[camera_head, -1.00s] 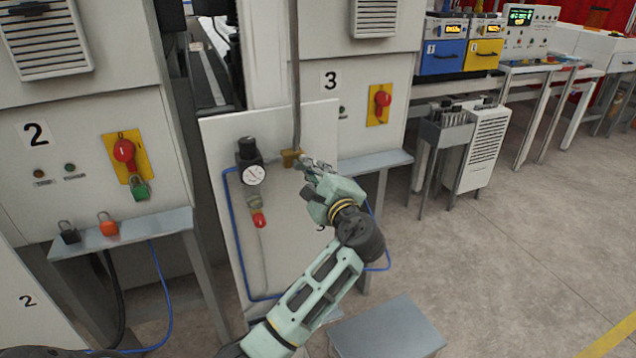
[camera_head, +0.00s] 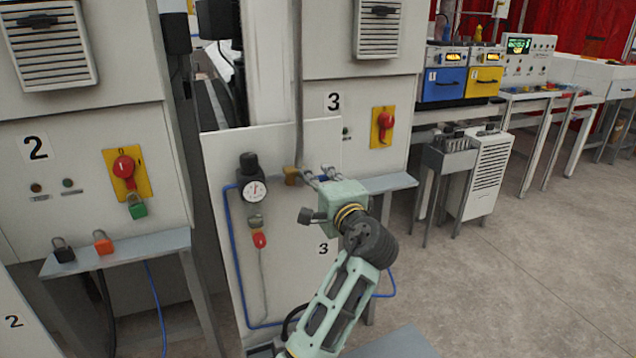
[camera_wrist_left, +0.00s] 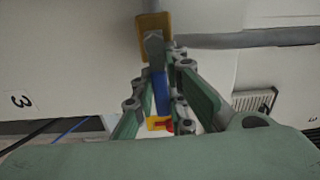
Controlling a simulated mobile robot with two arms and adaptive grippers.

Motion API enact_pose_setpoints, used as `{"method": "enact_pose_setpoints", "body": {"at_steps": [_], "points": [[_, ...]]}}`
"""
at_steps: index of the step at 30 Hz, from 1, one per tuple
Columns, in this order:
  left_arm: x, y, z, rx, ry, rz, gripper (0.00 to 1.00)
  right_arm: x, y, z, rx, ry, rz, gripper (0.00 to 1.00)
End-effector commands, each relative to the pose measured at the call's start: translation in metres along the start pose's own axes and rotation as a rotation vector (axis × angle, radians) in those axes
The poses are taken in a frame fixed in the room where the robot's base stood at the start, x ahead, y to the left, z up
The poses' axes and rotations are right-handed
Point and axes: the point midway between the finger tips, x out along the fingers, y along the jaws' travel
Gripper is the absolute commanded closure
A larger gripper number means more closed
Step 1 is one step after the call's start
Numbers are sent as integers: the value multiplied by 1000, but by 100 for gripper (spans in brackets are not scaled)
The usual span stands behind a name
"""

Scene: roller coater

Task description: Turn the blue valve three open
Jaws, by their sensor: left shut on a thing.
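The blue valve's handle (camera_head: 323,178) shows as a small blue piece between my left gripper's fingers, just right of a brass fitting (camera_head: 291,176) on the white panel numbered 3. In the left wrist view the blue handle (camera_wrist_left: 160,92) runs down from the brass fitting (camera_wrist_left: 153,24), across the line of the grey pipe (camera_wrist_left: 225,40). My left gripper (camera_head: 318,176) is shut on the handle, and its fingers (camera_wrist_left: 160,80) lie along both sides of it in the wrist view. The fingers partly hide the handle. My right gripper is not in view.
A pressure gauge (camera_head: 255,190) and a red-tipped part (camera_head: 260,240) are left of the valve on the panel. Blue tubing (camera_head: 233,250) runs along the panel's edge. A grey shelf (camera_head: 390,183) is just behind my gripper. Open floor (camera_head: 520,270) lies to the right.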

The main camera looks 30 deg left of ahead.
Motion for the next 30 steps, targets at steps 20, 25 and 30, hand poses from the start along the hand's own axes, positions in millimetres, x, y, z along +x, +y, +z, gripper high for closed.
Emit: {"method": "enact_pose_setpoints", "body": {"at_steps": [20,25,30], "points": [[0,-1,0,-7,-1,0,68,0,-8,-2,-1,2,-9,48],[0,0,0,-6,-1,0,68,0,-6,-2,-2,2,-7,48],[-11,0,0,-5,1,0,68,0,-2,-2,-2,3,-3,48]]}}
